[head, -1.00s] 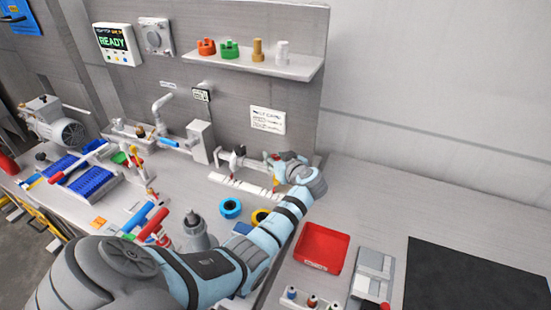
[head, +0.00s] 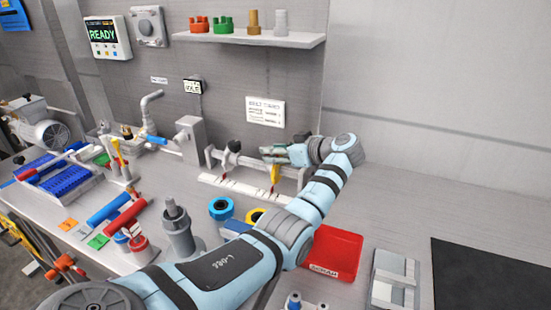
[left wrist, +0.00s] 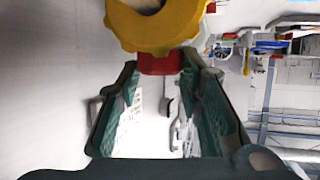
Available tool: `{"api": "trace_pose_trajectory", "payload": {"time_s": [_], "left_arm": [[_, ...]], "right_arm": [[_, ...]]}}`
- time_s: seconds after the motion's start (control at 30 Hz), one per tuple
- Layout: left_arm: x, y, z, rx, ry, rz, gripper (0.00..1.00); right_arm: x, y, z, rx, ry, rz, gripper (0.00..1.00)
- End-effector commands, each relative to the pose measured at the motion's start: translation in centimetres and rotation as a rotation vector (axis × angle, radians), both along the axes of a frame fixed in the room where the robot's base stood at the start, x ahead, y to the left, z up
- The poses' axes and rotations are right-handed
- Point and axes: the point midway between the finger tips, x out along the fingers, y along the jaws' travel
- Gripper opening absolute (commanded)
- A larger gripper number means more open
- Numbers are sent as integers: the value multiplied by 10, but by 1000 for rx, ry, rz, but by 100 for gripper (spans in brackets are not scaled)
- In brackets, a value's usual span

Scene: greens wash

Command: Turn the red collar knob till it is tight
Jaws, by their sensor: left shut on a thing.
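The red collar knob (left wrist: 158,64) shows in the left wrist view between my fingertips, under a yellow scalloped ring (left wrist: 158,28). My left gripper (left wrist: 160,68) is shut on the red knob, with a green-padded finger on each side. In the head view my left gripper (head: 275,153) reaches from the right to the right part of a white rail fixture (head: 245,190). A yellow part (head: 274,178) hangs just below the fingers there. The red knob is mostly hidden by the fingers in the head view, and its tightness cannot be seen. My right gripper is not in view.
A blue ring (head: 221,208) and a grey post (head: 178,232) stand in front of the fixture. A shelf (head: 255,39) with several knobs hangs above.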

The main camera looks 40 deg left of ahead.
Motion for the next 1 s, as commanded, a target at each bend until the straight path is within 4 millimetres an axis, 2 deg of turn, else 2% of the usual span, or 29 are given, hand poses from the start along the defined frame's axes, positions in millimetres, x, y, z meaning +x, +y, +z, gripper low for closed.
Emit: {"api": "trace_pose_trajectory", "payload": {"time_s": [0.1,0.13,0.23,0.53,0.63,0.77,1.0], "left_arm": [[-1,-1,-3,-7,8,1,5],[-1,-1,-3,-7,8,1,36],[-1,-1,-3,-6,7,0,52],[0,-1,-1,-3,4,-1,53],[0,-9,2,-3,2,-3,53],[0,-35,13,-5,2,-4,53],[-1,-94,37,-5,5,-2,53]], "right_arm": [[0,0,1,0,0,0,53],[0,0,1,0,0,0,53],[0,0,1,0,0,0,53],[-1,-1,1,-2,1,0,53],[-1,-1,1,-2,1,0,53],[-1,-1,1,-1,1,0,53],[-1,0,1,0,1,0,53]]}}
